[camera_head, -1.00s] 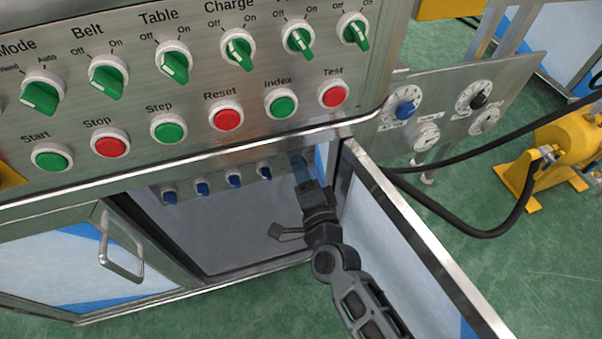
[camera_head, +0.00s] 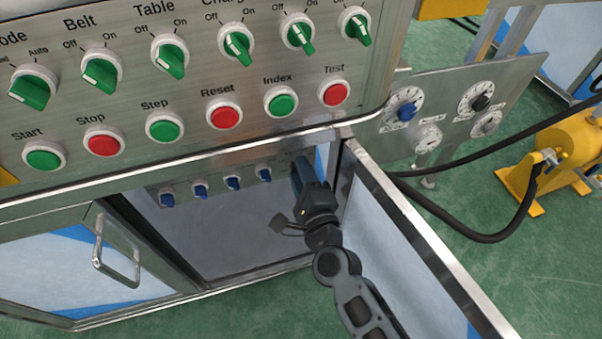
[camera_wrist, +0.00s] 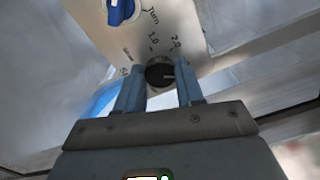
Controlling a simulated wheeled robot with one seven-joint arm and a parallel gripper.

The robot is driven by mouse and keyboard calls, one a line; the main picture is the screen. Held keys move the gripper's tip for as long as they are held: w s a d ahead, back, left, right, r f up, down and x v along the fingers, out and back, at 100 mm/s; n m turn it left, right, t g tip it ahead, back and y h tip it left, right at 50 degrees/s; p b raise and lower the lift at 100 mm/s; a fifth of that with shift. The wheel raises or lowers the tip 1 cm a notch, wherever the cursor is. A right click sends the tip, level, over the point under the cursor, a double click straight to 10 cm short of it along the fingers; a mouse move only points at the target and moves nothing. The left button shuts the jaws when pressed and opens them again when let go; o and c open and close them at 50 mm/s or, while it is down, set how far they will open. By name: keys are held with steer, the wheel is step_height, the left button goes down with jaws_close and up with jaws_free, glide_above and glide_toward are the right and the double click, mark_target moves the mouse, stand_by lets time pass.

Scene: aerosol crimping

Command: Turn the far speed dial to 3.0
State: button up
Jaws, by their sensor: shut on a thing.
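In the wrist view, a round dark dial (camera_wrist: 160,73) with a light pointer mark sits between the two blue fingers of my gripper (camera_wrist: 160,88). My gripper is shut on this dial. The scale around it shows 1.0 and 2.0; the other marks are hidden or too small to read. The pointer mark points to the right in the picture, past the 2.0 label. In the head view, my gripper (camera_head: 299,168) reaches into the open cabinet at the right end of a row of blue dials (camera_head: 233,183), and it hides the dial.
A blue dial (camera_wrist: 121,10) labelled Turn is near in the wrist view. The control panel (camera_head: 130,187) overhangs the opening. The open cabinet door (camera_head: 420,240) stands right of my arm. Farther right are a dial plate (camera_head: 455,112) and a black hose (camera_head: 455,220).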

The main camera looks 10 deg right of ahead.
steer(key=shift+f, duration=0.1)
steer(key=o, duration=1)
steer(key=shift+o, duration=0.2)
steer(key=shift+s, duration=0.1)
steer(key=s+d, duration=0.1)
steer(key=s, duration=0.6)
steer(key=shift+s+d, duration=0.25)
steer(key=shift+d, duration=0.05)
